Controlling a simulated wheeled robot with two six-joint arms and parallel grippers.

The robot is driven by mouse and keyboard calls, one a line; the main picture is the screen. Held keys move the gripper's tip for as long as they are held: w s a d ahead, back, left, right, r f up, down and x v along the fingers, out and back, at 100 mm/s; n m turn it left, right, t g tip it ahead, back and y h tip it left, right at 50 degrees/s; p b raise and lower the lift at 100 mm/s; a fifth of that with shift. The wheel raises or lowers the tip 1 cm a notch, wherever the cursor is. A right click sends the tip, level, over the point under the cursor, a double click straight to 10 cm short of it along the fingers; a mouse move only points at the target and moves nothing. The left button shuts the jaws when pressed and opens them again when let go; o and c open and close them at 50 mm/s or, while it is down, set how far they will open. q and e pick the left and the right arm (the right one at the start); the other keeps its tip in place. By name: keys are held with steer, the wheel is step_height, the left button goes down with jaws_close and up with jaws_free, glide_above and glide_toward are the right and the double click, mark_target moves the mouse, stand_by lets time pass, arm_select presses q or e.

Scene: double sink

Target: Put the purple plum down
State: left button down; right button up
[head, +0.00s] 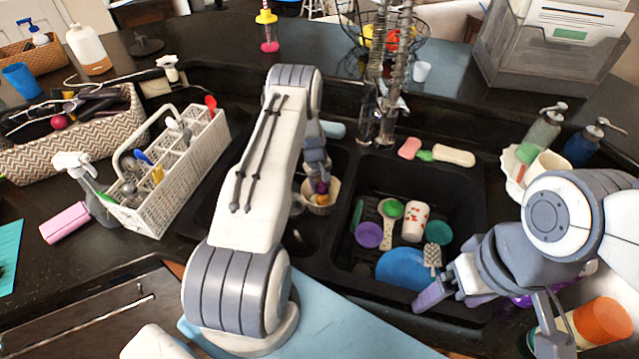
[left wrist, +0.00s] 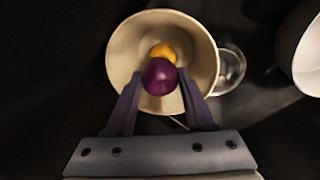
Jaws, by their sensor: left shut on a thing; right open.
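The purple plum (left wrist: 160,76) is pinched between the two fingertips of my left gripper (left wrist: 160,82), seen from above in the left wrist view. It is over the inside of a cream bowl (left wrist: 120,52); how far it is above the bottom cannot be told. A yellow-orange item (left wrist: 163,50) shows in the bowl just beyond the plum. In the head view, my left gripper (head: 319,180) reaches down into the left basin, with the plum small and partly hidden above the bowl (head: 318,208). My right gripper (head: 486,322) is open at the right basin's front edge.
The right basin holds a blue plate (head: 405,270), a purple cup (head: 368,235), a patterned cup (head: 415,222) and other items. A clear glass (left wrist: 231,68) stands beside the bowl. A white vessel (left wrist: 306,50) is at the right. A white caddy (head: 175,190) stands left of the sink.

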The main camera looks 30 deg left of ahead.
mark_target(321, 184)
arm_select(q)
steer(key=shift+c, duration=0.9)
jaws_free()
step_height(321, 184, up, 7)
steer(key=p, duration=0.4)
